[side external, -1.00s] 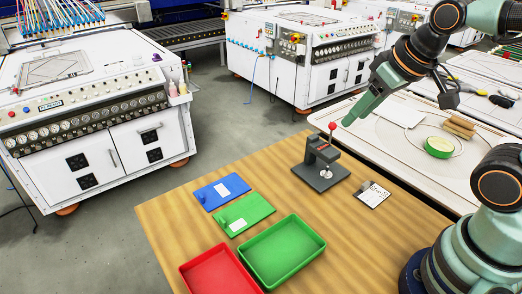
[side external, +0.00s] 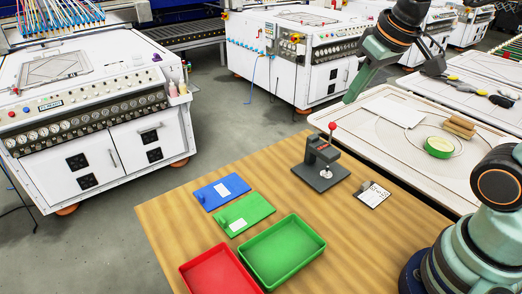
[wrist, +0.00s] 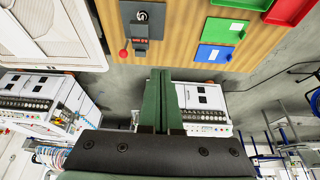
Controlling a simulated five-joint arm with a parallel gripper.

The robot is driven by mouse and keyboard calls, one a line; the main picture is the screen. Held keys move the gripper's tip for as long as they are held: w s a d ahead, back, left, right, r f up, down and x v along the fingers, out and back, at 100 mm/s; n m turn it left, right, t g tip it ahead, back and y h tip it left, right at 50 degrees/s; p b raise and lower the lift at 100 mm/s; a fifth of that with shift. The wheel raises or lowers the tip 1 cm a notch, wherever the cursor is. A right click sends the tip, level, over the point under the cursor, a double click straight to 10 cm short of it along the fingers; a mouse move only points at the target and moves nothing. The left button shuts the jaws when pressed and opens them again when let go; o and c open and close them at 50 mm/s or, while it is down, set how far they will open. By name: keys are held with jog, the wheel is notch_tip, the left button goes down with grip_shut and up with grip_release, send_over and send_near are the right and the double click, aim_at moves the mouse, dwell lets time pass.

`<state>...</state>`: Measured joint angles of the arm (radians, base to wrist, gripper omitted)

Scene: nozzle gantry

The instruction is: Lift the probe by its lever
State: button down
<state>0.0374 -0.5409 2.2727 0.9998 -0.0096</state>
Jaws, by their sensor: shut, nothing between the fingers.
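The probe stand is a small dark grey fixture (side external: 321,165) on the wooden table, with a red display on its top. Its lever ends in a red ball (side external: 332,126), which stands above the fixture's back. In the wrist view the fixture (wrist: 141,28) is at the top, with the red ball (wrist: 123,53) at its lower left. My gripper (side external: 348,101) is shut and empty, above and to the right of the ball and apart from it. Its closed green fingers (wrist: 160,74) show in the wrist view. The probe tip is too small to make out.
A small card with a block (side external: 373,195) lies right of the stand. Blue (side external: 222,192) and green (side external: 244,212) plates lie left, with red (side external: 205,269) and green (side external: 284,252) trays in front. A white bench (side external: 400,150) stands behind the table.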

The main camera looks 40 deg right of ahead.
jog(key=w+d+f+m+g, duration=0.1)
jog(key=w+d+g, duration=0.1)
jog(key=w+d, duration=0.3)
jog(key=w+d+f+g, duration=0.1)
jog(key=w+d+g, duration=0.2)
jog(key=w, duration=0.9)
jog(key=shift+w+d+f+m, duration=0.15)
jog(key=shift+d+f+m, duration=0.25)
jog(key=shift+d, duration=1.25)
jog(key=s+a+f, duration=0.1)
jog(key=s+f, duration=0.3)
jog(key=f, duration=0.6)
jog(key=shift+s+a+f, duration=0.15)
jog(key=shift+f, duration=0.25)
